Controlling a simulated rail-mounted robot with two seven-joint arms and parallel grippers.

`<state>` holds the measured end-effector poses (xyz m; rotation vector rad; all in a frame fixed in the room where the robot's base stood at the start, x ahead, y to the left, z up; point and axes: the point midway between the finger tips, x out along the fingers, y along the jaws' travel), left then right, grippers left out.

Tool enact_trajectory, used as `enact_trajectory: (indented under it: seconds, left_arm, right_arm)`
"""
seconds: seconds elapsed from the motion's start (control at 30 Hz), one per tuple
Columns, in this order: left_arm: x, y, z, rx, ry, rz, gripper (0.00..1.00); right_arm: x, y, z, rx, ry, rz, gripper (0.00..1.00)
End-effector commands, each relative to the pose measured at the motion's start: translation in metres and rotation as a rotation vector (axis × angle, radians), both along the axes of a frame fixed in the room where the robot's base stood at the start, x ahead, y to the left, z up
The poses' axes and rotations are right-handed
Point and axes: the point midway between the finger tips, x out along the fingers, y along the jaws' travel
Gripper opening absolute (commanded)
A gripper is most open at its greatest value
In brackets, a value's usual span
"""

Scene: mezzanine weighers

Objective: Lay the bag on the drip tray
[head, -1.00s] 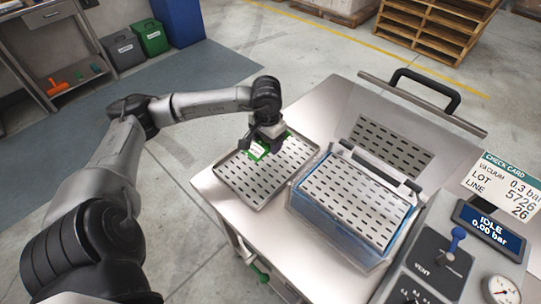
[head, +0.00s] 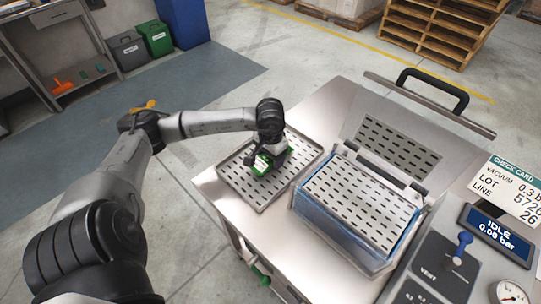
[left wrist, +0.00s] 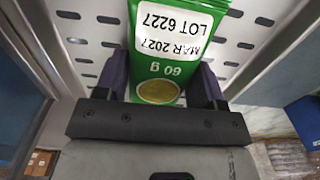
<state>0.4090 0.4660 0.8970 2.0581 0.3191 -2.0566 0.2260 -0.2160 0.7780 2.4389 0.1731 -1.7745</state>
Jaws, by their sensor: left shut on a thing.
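The bag (head: 262,165) is green with a white label. In the left wrist view the bag (left wrist: 158,62) shows print reading LOT 6227 and MAR 2027, upside down. My left gripper (head: 270,160) is shut on the bag, with one finger at each side of it in the left wrist view (left wrist: 160,85). The drip tray (head: 264,201) is a slotted metal tray on the left part of the steel bench. The bag is over the tray; I cannot tell whether it touches the surface. My right gripper is not in view.
A water tank with a slotted plate (head: 362,203) stands to the right of the tray. Its raised lid (head: 405,140) has a black handle. A control panel (head: 440,262) with a blue-knobbed lever and a display reading IDLE is at the lower right.

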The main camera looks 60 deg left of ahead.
Motion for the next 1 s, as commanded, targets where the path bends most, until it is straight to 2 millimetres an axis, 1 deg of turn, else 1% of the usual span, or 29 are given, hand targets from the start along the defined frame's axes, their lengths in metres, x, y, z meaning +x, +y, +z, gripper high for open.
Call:
enact_trajectory:
  seconds: [0.07,0.1,0.37,0.6,0.73,0.87,1.0]
  left_arm:
    - [0.0,0.0,-0.003,0.0,0.0,-0.001,0.39]
    - [0.0,0.0,-0.003,0.0,0.0,-0.001,0.64]
    - [0.0,0.0,-0.002,0.0,0.0,0.0,0.88]
    - [0.0,0.0,-0.001,0.0,0.0,0.0,0.88]
    - [0.0,0.0,0.006,0.001,-0.002,0.0,0.88]
    - [0.001,0.0,0.027,0.003,-0.004,-0.001,0.88]
    - [0.001,0.001,0.055,0.002,-0.004,-0.001,0.88]
  right_arm:
    - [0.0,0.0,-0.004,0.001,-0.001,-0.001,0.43]
    - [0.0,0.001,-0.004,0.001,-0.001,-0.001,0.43]
    - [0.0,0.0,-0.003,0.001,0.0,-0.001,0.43]
    - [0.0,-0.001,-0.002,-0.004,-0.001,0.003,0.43]
    - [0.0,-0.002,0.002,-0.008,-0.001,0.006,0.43]
    - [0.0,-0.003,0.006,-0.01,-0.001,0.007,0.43]
    - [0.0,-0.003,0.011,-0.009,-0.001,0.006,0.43]
